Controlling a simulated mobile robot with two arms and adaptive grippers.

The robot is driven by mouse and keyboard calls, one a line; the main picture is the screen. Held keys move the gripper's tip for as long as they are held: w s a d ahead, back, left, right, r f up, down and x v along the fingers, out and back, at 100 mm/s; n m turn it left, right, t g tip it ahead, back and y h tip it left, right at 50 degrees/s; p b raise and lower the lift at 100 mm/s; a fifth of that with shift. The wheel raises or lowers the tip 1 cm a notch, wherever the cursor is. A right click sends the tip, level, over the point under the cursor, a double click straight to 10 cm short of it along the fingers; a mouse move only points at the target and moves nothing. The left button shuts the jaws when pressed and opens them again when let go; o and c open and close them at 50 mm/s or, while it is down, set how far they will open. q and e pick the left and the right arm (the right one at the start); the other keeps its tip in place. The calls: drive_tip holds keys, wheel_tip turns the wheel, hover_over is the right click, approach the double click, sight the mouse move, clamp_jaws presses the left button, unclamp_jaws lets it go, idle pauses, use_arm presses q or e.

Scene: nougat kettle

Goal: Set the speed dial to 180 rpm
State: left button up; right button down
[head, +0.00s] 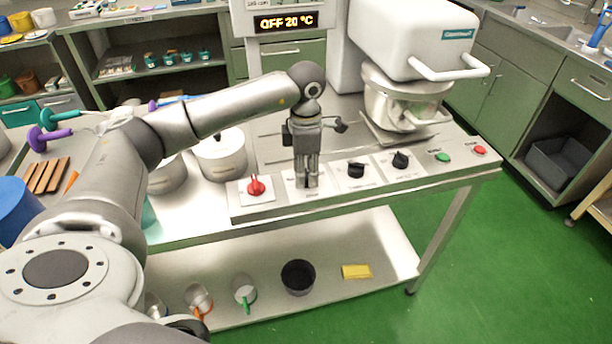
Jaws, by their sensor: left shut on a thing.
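My left gripper (307,184) points straight down at the control panel (375,185) on the front of the steel table. It is shut on a control dial in the second place from the left, which its fingers mostly hide. Two black dials stand to the right of it, a nearer one (356,170) and a farther one (401,160). A red knob (256,186) stands to its left. The panel labels and dial scales are too small to read, so I cannot tell the setting. My right gripper is not in view.
A display (286,22) reads "OFF 20 °C". A green button (443,157) and a red button (480,150) sit at the panel's right end. The white mixer (415,40) with its bowl (400,105) stands behind.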

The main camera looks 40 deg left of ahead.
sight(306, 171)
use_arm(q)
drive_tip(key=m+b, duration=0.2)
drive_tip(key=m, duration=0.3)
drive_tip(key=shift+w, duration=0.15)
drive_tip(key=m+b, duration=0.1)
drive_tip(key=m, duration=0.3)
drive_tip(key=shift+b, duration=0.35)
drive_tip(key=shift+r+m, duration=0.1)
drive_tip(key=shift+m, duration=0.3)
drive_tip(key=o, duration=1)
drive_tip(key=shift+o, duration=0.2)
wheel_tip(306, 171, up, 12)
